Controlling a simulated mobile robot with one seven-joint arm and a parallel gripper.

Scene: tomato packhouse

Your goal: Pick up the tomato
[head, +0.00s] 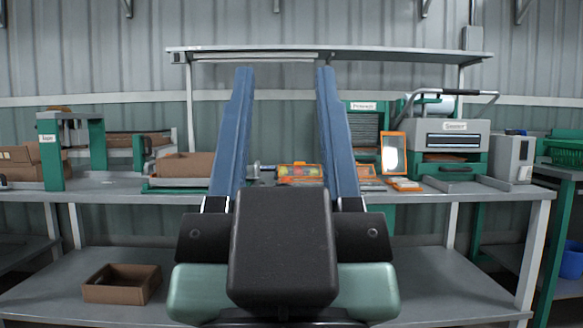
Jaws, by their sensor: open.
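No tomato can be made out in the head view. My gripper (284,74) is in the middle of the picture, with its two long blue fingers pointing up and away, wide apart. I see nothing held between them. The dark gripper body hides part of the bench and the lower shelf behind it.
A grey workbench (110,188) spans the view. On it are a cardboard tray (186,166), a green stand (52,155), orange-framed items (300,171), an open orange case (393,155) and a grey-green machine (447,140). A cardboard box (122,285) sits on the lower shelf (60,300).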

